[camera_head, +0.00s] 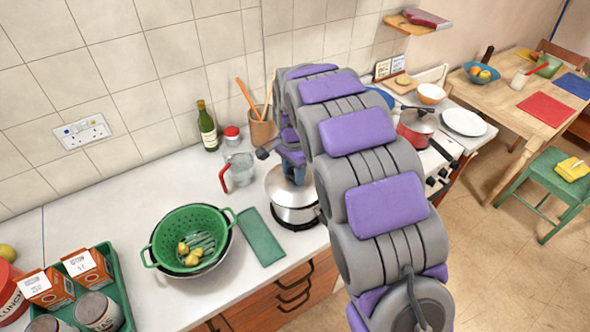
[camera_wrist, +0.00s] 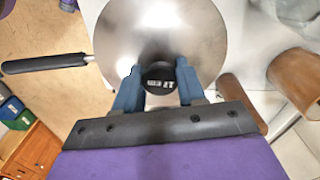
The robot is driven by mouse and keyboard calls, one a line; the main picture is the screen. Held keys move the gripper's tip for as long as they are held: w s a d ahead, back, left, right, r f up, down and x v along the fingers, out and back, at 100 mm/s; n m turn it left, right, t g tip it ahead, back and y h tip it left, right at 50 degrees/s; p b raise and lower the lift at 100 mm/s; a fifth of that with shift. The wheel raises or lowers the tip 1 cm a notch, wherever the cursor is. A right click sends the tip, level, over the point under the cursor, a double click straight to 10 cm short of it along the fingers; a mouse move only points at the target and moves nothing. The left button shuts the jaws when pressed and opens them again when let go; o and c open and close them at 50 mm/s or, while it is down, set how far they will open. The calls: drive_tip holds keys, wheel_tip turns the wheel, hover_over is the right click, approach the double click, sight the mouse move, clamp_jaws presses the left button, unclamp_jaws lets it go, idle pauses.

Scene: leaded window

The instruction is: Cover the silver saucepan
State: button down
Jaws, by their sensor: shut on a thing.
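The silver saucepan (camera_head: 294,212) stands on the worktop, partly hidden by my arm in the head view. A round silver lid (camera_wrist: 160,30) fills the upper middle of the wrist view and covers the pan's mouth from there. My gripper (camera_wrist: 158,80) is shut on the lid's dark knob (camera_wrist: 161,85), with a blue finger on each side. In the head view my gripper (camera_head: 293,170) is straight above the pan, and the lid looks level at its rim. I cannot tell whether the lid rests on the rim or hangs slightly above it. A black handle (camera_wrist: 45,63) sticks out left.
A green cloth (camera_head: 262,236) and a green colander (camera_head: 190,240) lie left of the pan. A glass jug (camera_head: 239,170), a bottle (camera_head: 207,127) and a utensil pot (camera_head: 261,130) stand behind. A red pan (camera_head: 416,127) is beyond my arm.

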drive_tip(key=shift+d+r, duration=0.2)
drive_tip(key=shift+d, duration=1.25)
drive_tip(key=shift+d+r, duration=0.15)
drive_tip(key=shift+d, duration=1.25)
drive_tip(key=shift+a+f+p, duration=0.2)
drive_tip(key=shift+a+p, duration=0.1)
drive_tip(key=shift+a, duration=1.35)
drive_tip(key=shift+a+f+p, duration=0.2)
drive_tip(key=shift+a+p, duration=0.05)
drive_tip(key=shift+a, duration=1.35)
drive_tip(key=shift+d, duration=0.9)
drive_tip(key=shift+s+f, duration=0.1)
drive_tip(key=shift+f, duration=0.05)
drive_tip(key=shift+d+f, duration=0.1)
drive_tip(key=shift+d, duration=0.25)
drive_tip(key=shift+f, duration=0.15)
unclamp_jaws()
